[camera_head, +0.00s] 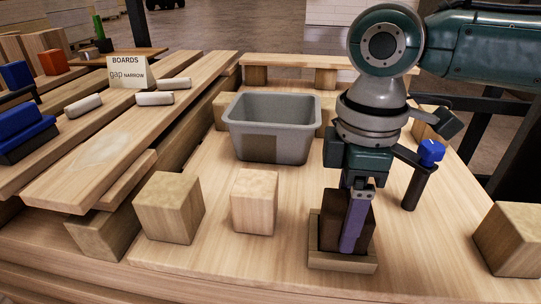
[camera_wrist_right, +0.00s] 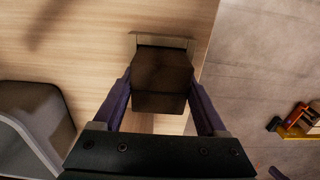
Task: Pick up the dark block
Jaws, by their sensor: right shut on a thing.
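The dark block (camera_head: 330,234) is dark brown and stands in a shallow light-wood tray (camera_head: 342,265) near the front right of the table. My right gripper (camera_head: 352,235) reaches down over it with purple fingers, shut on the block, and hides part of it. In the right wrist view the dark block (camera_wrist_right: 162,80) sits between the two fingers (camera_wrist_right: 160,105), with the tray's edge (camera_wrist_right: 162,40) just beyond it. I cannot tell whether the block is clear of the tray's floor. My left gripper is not in view.
A grey bin (camera_head: 272,140) stands behind, left of my right arm. Two light wooden blocks, one in the middle (camera_head: 255,202) and one further left (camera_head: 169,208), stand in front of it. Another block (camera_head: 510,240) is at the right edge.

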